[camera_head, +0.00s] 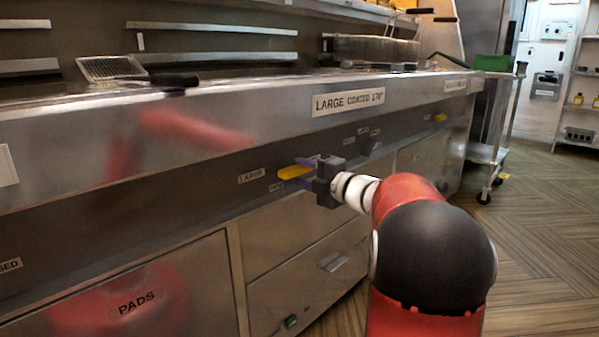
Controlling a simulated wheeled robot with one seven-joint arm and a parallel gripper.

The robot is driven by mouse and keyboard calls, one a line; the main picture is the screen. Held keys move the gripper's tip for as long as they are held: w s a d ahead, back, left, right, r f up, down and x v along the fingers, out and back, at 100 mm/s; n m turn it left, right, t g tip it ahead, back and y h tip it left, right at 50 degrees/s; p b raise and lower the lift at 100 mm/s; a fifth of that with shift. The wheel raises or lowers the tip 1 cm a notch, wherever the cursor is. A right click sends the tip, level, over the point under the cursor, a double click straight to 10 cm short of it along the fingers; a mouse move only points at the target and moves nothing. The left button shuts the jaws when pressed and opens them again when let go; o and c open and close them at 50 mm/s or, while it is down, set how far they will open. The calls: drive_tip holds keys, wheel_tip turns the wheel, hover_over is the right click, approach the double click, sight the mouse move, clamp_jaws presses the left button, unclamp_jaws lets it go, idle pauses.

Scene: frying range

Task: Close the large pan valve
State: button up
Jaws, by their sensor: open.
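A yellow valve handle (293,173) sits on the steel front panel of the range, beside a small label that reads as "LARGE" (251,176). It lies roughly level, pointing left. My gripper (308,168) is open at the right end of this handle, with purplish finger parts around or beside it. I cannot tell whether the fingers touch the handle. The gripper body hides the handle's right end and its pivot. A second yellow handle (439,118) is farther right on the same panel.
A dark knob (369,146) is on the panel right of my gripper. Drawers with handles (334,262) lie below. A black-handled pan tool (174,80) rests on the counter edge. A wheeled cart (492,150) stands at the far right. The floor on the right is open.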

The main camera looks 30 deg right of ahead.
drive_tip(key=v, duration=0.5)
drive_tip(key=shift+s+d, duration=0.1)
drive_tip(key=shift+s, duration=0.15)
